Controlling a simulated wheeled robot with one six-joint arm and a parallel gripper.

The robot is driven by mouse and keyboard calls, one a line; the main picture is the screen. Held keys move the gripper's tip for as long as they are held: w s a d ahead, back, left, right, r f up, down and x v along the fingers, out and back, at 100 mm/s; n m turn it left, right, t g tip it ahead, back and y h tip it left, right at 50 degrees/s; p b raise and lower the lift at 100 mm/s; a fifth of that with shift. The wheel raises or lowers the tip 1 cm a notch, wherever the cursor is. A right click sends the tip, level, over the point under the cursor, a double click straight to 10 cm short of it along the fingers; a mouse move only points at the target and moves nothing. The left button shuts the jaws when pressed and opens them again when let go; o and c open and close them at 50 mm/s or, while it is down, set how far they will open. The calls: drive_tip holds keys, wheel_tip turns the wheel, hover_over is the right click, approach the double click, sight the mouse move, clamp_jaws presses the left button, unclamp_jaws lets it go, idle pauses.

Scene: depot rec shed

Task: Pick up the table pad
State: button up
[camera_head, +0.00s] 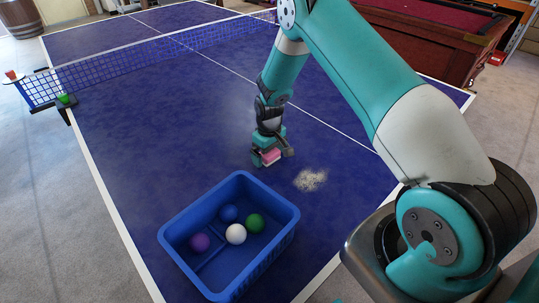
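The pad is partly hidden by the gripper. I cannot tell whether the fingers press on it, or whether it rests on the table or is just above it.
A pale crumbly patch (310,180) lies right of my gripper. A blue basket (279,232) with purple, blue, white and green balls stands in front. The net (150,62) crosses the table behind. A pool table (430,38) stands at the back right.

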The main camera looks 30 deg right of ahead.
drive_tip(key=c, duration=1)
wheel_tip(320, 180, up, 20)
drive_tip(key=shift+r+b, duration=0.1)
drive_tip(key=shift+b, duration=0.95)
